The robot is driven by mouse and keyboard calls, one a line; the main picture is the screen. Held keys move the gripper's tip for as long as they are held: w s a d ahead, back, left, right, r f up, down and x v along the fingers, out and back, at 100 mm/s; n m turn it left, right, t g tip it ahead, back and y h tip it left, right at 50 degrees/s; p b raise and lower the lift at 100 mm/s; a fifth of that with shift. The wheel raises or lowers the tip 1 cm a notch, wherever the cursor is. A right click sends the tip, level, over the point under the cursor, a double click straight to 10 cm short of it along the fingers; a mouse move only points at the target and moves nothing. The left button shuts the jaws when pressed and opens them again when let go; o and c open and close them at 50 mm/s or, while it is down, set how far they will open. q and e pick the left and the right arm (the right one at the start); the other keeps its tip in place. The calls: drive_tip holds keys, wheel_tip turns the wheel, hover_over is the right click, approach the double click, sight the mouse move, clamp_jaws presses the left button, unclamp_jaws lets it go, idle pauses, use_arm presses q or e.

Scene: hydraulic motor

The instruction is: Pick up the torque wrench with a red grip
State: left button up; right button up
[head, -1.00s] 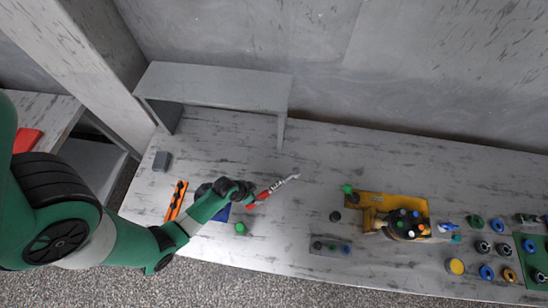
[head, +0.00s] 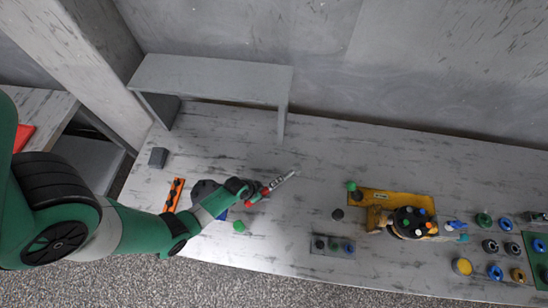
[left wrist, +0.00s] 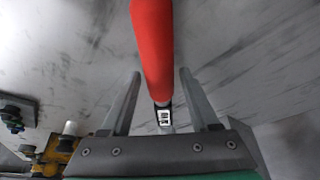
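The torque wrench lies on the table left of the middle in the head view, its metal shaft (head: 283,180) pointing up and right. Its red grip (head: 265,191) is partly hidden by my left gripper (head: 257,192), which is over it. In the left wrist view the red grip (left wrist: 153,45) runs between the two fingers of my left gripper (left wrist: 160,74), with a gap on each side. The fingers are open. I cannot tell how far above the grip they are. My right gripper is not in view.
A grey shelf (head: 215,72) stands behind the wrench. An orange rack (head: 174,194) and a green knob (head: 239,226) lie near my left arm. A yellow fixture (head: 378,204) with several coloured parts is to the right. The table between the wrench and the fixture is mostly clear.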

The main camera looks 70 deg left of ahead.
use_arm(q)
clamp_jaws()
idle(1.2)
